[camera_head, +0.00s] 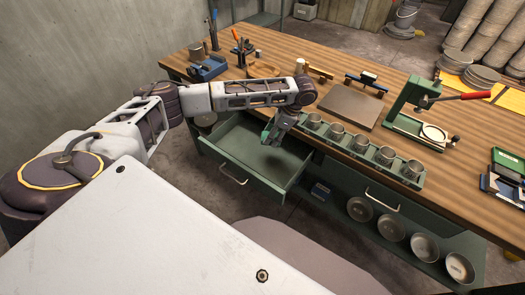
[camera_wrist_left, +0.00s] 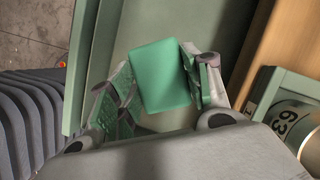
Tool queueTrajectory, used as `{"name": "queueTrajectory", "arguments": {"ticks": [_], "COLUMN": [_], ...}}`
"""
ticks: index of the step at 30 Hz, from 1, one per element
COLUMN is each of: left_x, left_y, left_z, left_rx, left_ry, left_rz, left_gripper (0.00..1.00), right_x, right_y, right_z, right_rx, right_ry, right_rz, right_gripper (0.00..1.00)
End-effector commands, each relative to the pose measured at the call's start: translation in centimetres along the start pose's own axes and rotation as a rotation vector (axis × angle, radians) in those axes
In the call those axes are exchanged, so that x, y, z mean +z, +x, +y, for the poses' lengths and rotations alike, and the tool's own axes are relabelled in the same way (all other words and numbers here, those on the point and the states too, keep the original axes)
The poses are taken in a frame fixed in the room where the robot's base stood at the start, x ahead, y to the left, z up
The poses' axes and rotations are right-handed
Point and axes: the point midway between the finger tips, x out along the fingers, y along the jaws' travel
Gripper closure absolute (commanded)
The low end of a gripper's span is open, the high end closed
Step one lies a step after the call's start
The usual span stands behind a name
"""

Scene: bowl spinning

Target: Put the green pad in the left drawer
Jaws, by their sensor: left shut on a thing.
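The green pad (camera_wrist_left: 160,75) is a flat, bright green block between the fingers of my left gripper (camera_wrist_left: 160,88) in the left wrist view. The gripper is shut on it. In the head view my left gripper (camera_head: 272,137) hangs above the open left drawer (camera_head: 238,150), with a small bit of green at its fingertips. The drawer is pulled out from under the bench and its visible floor looks empty. Its grey-green wall (camera_wrist_left: 95,50) shows beside the gripper in the wrist view. My right gripper is in neither view.
A rack of several metal cups (camera_head: 360,143) stands along the bench's front edge, right of the gripper. The wooden bench (camera_head: 300,55) carries tools and a green press (camera_head: 410,100). A shut drawer (camera_head: 385,200) and several bowls (camera_head: 390,228) on a shelf are lower right.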

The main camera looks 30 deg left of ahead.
Motion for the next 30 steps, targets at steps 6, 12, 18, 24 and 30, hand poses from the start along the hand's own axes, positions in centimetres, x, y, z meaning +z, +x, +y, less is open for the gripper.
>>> {"name": "queueTrajectory", "arguments": {"ticks": [6, 12, 18, 24, 30], "left_x": [0.2, 0.3, 0.5, 0.5, 0.5], "left_y": [0.5, 0.7, 0.8, 0.8, 0.8], "left_z": [-0.8, -1.4, -1.9, -2.1, -2.1], "left_rx": [-0.073, -0.139, -0.190, -0.211, -0.214], "left_ry": [0.171, 0.330, 0.452, 0.507, 0.513], "left_rz": [0.000, -0.001, -0.001, 0.000, 0.000], "left_gripper": [0.74, 0.74, 0.74, 0.74, 0.74], "right_x": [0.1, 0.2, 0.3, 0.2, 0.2], "right_y": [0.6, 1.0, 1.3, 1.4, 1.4], "right_z": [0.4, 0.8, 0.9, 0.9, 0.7], "right_rx": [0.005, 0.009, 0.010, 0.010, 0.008], "right_ry": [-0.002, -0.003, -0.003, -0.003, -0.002], "right_rz": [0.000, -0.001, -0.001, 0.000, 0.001], "right_gripper": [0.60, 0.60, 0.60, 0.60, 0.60]}}
